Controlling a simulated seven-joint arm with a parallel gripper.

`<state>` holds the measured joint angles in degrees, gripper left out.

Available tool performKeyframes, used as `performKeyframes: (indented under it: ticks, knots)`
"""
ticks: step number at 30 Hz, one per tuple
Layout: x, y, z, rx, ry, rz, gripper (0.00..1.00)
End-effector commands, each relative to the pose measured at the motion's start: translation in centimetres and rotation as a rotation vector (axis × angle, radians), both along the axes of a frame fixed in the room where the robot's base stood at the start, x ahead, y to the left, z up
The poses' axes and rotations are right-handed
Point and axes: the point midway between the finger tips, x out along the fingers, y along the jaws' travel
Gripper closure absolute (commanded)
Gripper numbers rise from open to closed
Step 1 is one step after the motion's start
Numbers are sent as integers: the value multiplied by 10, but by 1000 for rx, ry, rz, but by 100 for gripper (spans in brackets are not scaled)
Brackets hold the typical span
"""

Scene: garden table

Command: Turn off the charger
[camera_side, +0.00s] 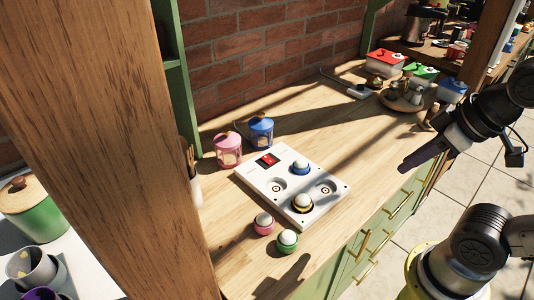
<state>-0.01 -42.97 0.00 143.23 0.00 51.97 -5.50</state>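The charger (306,192) is a flat white box lying on the wooden table. It has a red panel (268,160) near its back left corner and several round sockets. A blue-ringed round device (300,168) and a gold-ringed one (302,202) sit on two sockets; the other two sockets are empty. My gripper (404,166) is at the right, above the table's front edge and clear of the charger. Its purple finger part points left and down. The view does not show whether the fingers are apart, and I see nothing held in them.
A pink-ringed device (264,223) and a green-ringed one (287,240) stand in front of the charger. Pink (228,150) and blue (261,131) lanterns stand behind it. A wooden post (112,130) rises at left. A round tray (399,103) holds small items. Table right of the charger is clear.

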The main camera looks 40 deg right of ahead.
Motion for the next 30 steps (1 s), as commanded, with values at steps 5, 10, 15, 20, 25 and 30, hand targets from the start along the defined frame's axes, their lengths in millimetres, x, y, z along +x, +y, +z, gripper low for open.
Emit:
performKeyframes:
  ticks: [5, 10, 15, 20, 25, 30]
  knots:
    - [13, 0, 29, -128, -35, 231, 100]
    - [55, 1, 68, -278, -25, 513, 100]
    - [107, 3, 93, -392, 9, 760, 100]
    - [157, 7, 101, -465, 45, 952, 100]
    - [210, 12, 97, -514, 86, 1126, 100]
    - [261, 19, 77, -535, 131, 1269, 100]
